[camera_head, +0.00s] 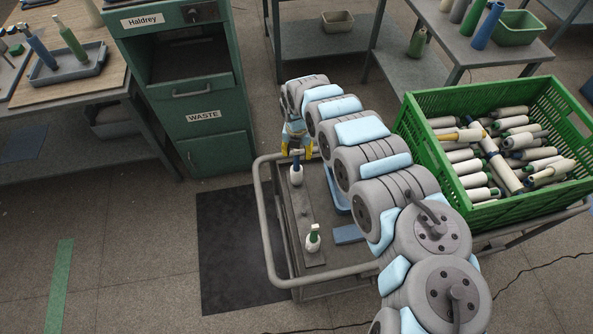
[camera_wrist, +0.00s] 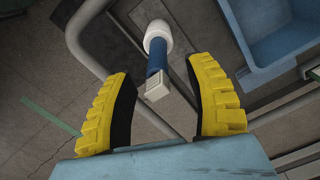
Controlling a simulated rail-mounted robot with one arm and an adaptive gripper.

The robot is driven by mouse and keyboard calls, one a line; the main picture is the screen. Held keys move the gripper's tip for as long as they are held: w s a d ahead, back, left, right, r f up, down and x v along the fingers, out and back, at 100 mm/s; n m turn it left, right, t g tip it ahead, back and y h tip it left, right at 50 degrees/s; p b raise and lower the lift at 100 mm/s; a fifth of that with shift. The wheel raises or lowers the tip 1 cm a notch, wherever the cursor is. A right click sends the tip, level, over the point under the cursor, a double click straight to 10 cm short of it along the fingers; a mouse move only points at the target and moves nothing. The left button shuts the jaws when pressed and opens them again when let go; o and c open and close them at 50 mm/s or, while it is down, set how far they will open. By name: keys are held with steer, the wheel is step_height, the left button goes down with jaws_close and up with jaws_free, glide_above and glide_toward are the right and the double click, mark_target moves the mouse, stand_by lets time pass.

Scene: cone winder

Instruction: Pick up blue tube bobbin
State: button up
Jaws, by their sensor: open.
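The blue tube bobbin (camera_wrist: 157,62) shows in the wrist view between and just ahead of my fingers. It has a blue tube, a white rounded end and a pale tip pointing towards my gripper. In the head view its white lower part (camera_head: 296,177) stands on the cart's narrow shelf, with my gripper (camera_head: 297,152) right above it. My gripper (camera_wrist: 166,108) is open, with a yellow-backed finger on each side of the tube. I see gaps between the tube and both fingers. In the head view my fingers partly cover the tube.
A green-tipped bobbin (camera_head: 313,239) stands nearer on the same shelf. A green crate (camera_head: 424,160) full of bobbins sits right of my arm. The cart's grey rail (camera_head: 268,235) runs along the left of the shelf. A blue tray (camera_wrist: 268,75) shows right of my fingers.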

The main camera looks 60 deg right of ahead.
mark_target(297, 169)
steer(key=shift+w+f+b, duration=0.25)
steer(key=shift+f+b, duration=0.05)
steer(key=shift+f, duration=0.7)
steer(key=shift+s+f, duration=0.15)
steer(key=shift+f, duration=0.5)
jaws_close()
